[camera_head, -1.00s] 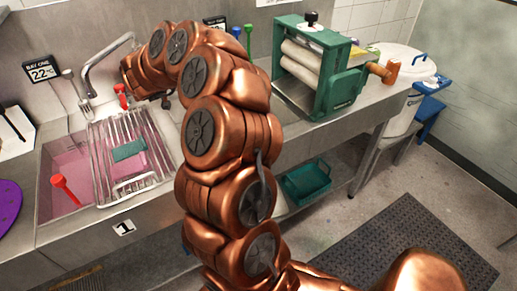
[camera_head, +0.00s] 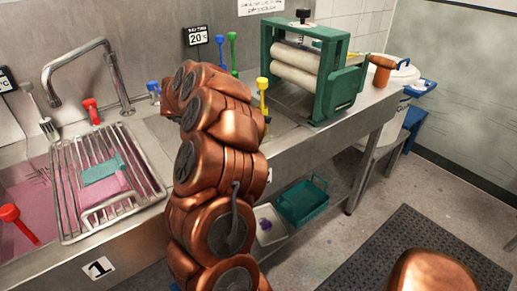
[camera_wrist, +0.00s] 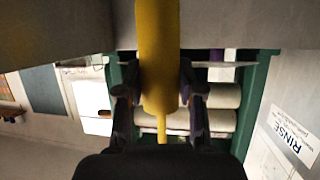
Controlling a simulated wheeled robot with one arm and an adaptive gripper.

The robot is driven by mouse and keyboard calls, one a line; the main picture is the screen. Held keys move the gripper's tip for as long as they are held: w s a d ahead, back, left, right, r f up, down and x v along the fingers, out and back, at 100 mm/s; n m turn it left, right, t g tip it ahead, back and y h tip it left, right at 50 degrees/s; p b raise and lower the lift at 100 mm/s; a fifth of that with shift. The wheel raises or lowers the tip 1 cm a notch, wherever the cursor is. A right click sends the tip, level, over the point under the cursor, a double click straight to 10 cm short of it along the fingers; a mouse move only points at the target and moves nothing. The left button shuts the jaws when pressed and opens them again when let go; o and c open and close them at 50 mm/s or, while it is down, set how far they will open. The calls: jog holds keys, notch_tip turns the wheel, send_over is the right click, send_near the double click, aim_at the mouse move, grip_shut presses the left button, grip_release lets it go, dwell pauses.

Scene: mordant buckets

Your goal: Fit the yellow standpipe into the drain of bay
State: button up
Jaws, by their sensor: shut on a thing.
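The yellow standpipe (camera_head: 263,92) shows upright in the head view, just right of my copper arm, with its flared top up. Its lower end is hidden behind the arm. In the wrist view the yellow standpipe (camera_wrist: 158,45) runs between the two dark fingers of my gripper (camera_wrist: 160,95), which is shut on it. A sign that seems to read bay two (camera_head: 198,36) stands on the back wall. The bay and its drain below are hidden by my arm, so I cannot tell how the pipe's end stands to the drain.
A green wringer (camera_head: 320,75) with pale rollers stands right of the pipe. Green (camera_head: 233,50) and blue (camera_head: 220,52) standpipes stand at the back. Left are a pink-filled sink with a wire rack (camera_head: 105,185), a red standpipe (camera_head: 15,222) and a steel tap (camera_head: 85,62).

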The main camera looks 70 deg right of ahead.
notch_tip(320, 180, down, 8)
jog(key=o, duration=1.2)
jog(key=shift+c, duration=0.2)
jog(key=shift+w+a+r, duration=0.1)
jog(key=v, duration=1.1)
jog(key=shift+w+a+r, duration=0.2)
jog(key=shift+a, duration=0.1)
